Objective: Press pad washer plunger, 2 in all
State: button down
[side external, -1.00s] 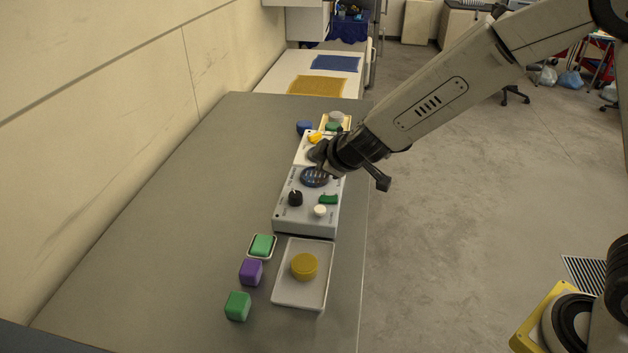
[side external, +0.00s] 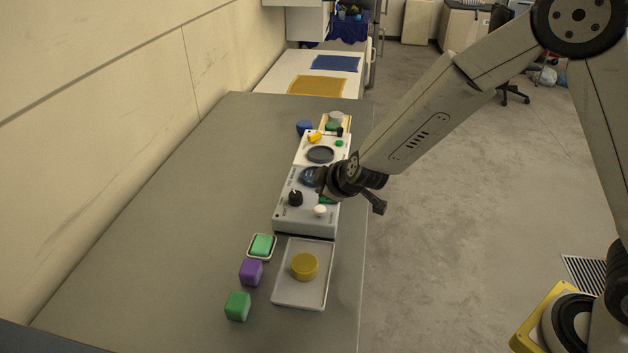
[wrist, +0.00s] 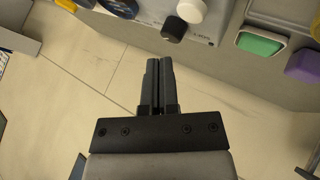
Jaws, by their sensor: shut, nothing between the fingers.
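The grey panel box (side external: 280,215) stands on the table, with a white round plunger-like knob (side external: 320,210) and a black knob (side external: 295,198) on top. Both also show at the top of the wrist view: the white knob (wrist: 191,10) and the black knob (wrist: 173,30). A dark blue round pad (side external: 308,176) sits at the box's far end, partly hidden by my gripper. My gripper (side external: 320,180) hangs over the box near this pad, beyond the white knob. Its fingers (wrist: 156,65) are shut and empty. I cannot read the box's labels.
A white panel with a dark disc (side external: 320,154) and a yellow lever (side external: 315,137) stands behind. The table's left side is clear.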

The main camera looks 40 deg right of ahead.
aim_at(319, 206)
jog(key=shift+f, duration=1.4)
jog(key=shift+f, duration=1.2)
dwell(2.4)
jog(key=shift+r, duration=0.1)
dwell(0.3)
jog(key=shift+r, duration=1.05)
jog(key=shift+r, duration=0.1)
jog(key=shift+r, duration=2.45)
jog(key=shift+s, duration=0.1)
